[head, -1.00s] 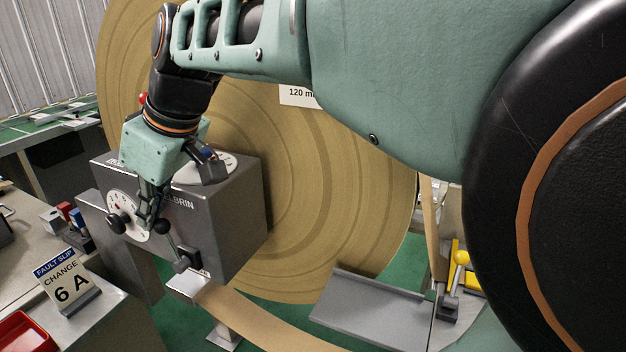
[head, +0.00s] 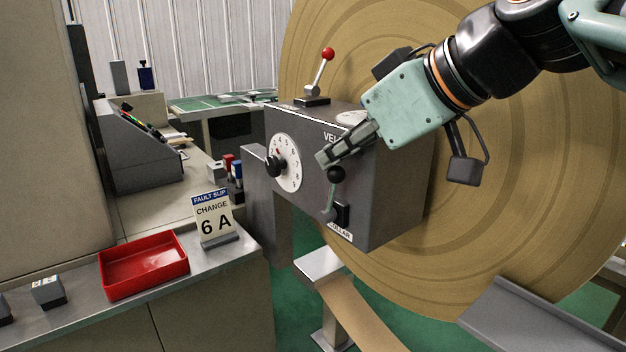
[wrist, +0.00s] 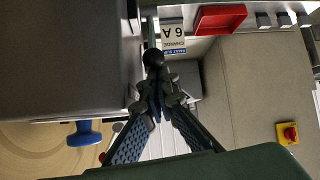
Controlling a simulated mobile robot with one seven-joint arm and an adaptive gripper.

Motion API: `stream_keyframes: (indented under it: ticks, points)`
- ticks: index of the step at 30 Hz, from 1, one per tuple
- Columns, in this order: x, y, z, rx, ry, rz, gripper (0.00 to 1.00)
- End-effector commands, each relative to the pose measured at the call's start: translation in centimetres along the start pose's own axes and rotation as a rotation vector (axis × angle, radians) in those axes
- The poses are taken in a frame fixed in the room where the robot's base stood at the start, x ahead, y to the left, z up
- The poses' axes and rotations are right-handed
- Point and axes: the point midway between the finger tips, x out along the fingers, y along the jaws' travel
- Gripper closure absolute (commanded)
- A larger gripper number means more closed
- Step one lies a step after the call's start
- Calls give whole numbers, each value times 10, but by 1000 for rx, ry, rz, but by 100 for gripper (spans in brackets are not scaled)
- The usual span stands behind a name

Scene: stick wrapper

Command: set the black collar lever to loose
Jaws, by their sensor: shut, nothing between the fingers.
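The black collar lever has a round black knob (head: 336,174) on a pale green stem and a black base on the front face of the grey machine box (head: 400,190). The stem points up in the head view, over a label reading COLLAR (head: 340,232); no loose mark is readable. My gripper (head: 323,158) is shut and empty, its tips just above and left of the knob. In the wrist view the black knob (wrist: 153,57) lies just beyond my closed fingertips (wrist: 156,92); whether they touch it I cannot tell.
A white dial (head: 287,165) with a black knob is left of the lever. A red-knobbed lever (head: 326,56) stands on top of the box. A large brown roll (head: 480,240) is behind. A red tray (head: 143,266) and a CHANGE 6 A sign (head: 214,218) stand on the left counter.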

Motion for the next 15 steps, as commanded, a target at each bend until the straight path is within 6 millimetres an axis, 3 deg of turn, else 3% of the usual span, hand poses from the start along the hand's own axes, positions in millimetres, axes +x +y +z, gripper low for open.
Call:
stream_keyframes:
  ticks: [1,15]
  points:
    - [3,-2,8,-2,21,3,100]
    - [-14,-5,22,-3,43,7,100]
